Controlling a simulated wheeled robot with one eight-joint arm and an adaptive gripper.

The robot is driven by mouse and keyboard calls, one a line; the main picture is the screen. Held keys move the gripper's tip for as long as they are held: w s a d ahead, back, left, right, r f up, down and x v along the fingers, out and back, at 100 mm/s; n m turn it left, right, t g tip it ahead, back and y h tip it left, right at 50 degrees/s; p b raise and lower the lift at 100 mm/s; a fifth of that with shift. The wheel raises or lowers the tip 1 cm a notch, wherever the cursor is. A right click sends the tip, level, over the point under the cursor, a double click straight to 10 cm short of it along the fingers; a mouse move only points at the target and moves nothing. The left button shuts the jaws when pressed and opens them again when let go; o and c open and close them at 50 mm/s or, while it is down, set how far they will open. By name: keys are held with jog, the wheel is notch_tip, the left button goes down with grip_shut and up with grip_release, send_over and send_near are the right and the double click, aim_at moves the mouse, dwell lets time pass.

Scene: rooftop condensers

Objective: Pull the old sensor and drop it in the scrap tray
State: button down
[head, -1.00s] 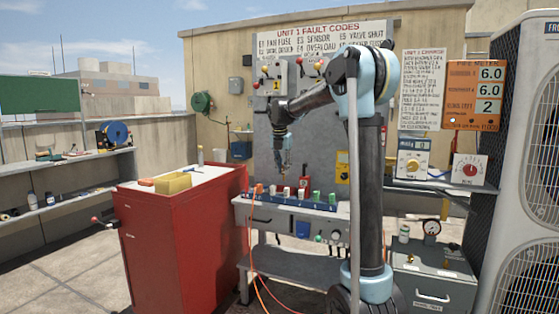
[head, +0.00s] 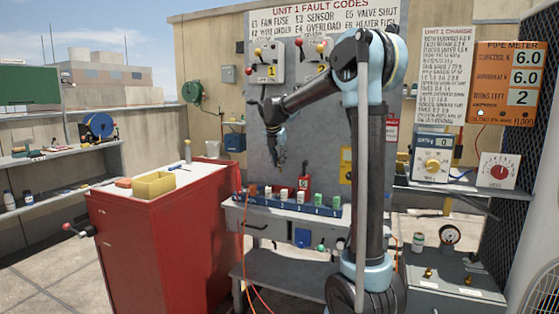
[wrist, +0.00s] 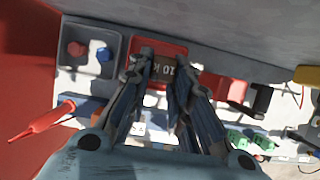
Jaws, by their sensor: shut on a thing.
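My gripper (head: 279,162) hangs above the back of the grey bench, in front of the grey panel. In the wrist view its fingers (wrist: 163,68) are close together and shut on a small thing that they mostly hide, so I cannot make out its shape. A row of white, orange and green blocks (head: 285,196) sits on a blue strip below the gripper. An open yellow tray (head: 153,185) stands on the red cabinet; I cannot tell whether it is the scrap tray.
The red cabinet (head: 160,235) stands left of the bench (head: 285,217). A red upright item (head: 304,183) stands behind the blocks. An orange cable (head: 240,250) hangs at the bench's left end. A meter (head: 433,160) and a dial box (head: 498,171) sit on the right shelf.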

jog(key=shift+f, duration=2.3)
jog(key=c, duration=1.4)
grip_release()
jog(key=shift+o, duration=0.2)
jog(key=v, duration=1.2)
jog(key=shift+d+f, duration=0.1)
